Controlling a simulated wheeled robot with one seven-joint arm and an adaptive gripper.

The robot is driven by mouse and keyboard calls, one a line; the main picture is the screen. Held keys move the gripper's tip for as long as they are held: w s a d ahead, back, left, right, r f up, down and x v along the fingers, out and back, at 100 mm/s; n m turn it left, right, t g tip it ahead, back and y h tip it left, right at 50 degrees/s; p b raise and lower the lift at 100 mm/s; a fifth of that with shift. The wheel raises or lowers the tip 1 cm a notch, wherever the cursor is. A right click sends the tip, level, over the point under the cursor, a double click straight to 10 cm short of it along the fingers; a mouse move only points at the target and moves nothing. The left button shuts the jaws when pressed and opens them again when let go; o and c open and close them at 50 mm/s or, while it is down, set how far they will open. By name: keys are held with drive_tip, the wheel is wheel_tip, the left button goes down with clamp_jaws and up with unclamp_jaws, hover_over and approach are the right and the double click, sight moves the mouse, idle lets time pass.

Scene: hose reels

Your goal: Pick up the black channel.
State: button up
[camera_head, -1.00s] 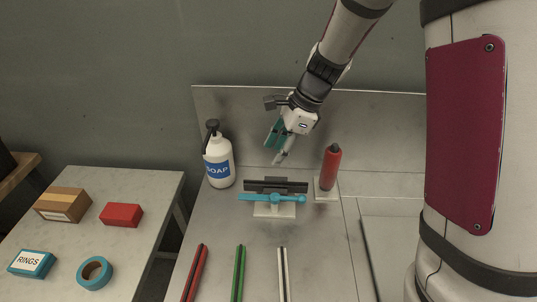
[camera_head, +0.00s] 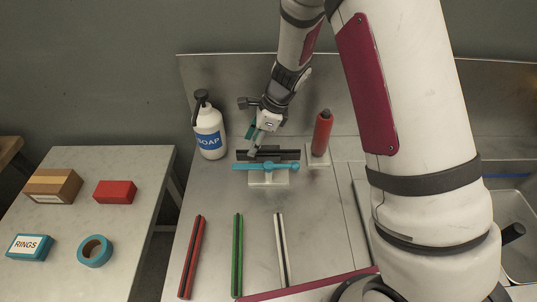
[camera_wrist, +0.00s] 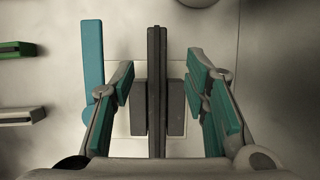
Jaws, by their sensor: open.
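The black channel (camera_head: 290,154) lies in a white-based holder (camera_head: 268,179) on the metal counter, behind a turquoise bar (camera_head: 250,167). In the wrist view the channel (camera_wrist: 157,40) runs upright through the middle, with dark grey blocks on both sides of it. My gripper (camera_head: 258,147) is just above the channel in the head view. In the wrist view my gripper (camera_wrist: 162,82) has its teal-padded fingers open, one on each side of the channel and blocks, with gaps on both sides. The turquoise bar (camera_wrist: 92,60) shows beyond the left finger. Whether the fingertips reach the channel's height is unclear.
A soap bottle (camera_head: 210,132) stands left of the holder and a red bottle (camera_head: 321,133) right of it. Red (camera_head: 192,258), green (camera_head: 238,255) and white (camera_head: 282,250) channels lie in front. A side table (camera_head: 140,235) holds boxes and tape. A sink (camera_head: 520,235) is at right.

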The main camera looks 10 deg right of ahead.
drive_tip(key=x, duration=0.4)
drive_tip(key=shift+s+a+f, duration=0.1)
drive_tip(key=shift+a+f, duration=0.05)
drive_tip(key=shift+a, duration=0.05)
clamp_jaws()
wheel_tip(320, 180, up, 17)
drive_tip(key=p, duration=0.3)
drive_tip(key=shift+p, duration=0.3)
idle(0.6)
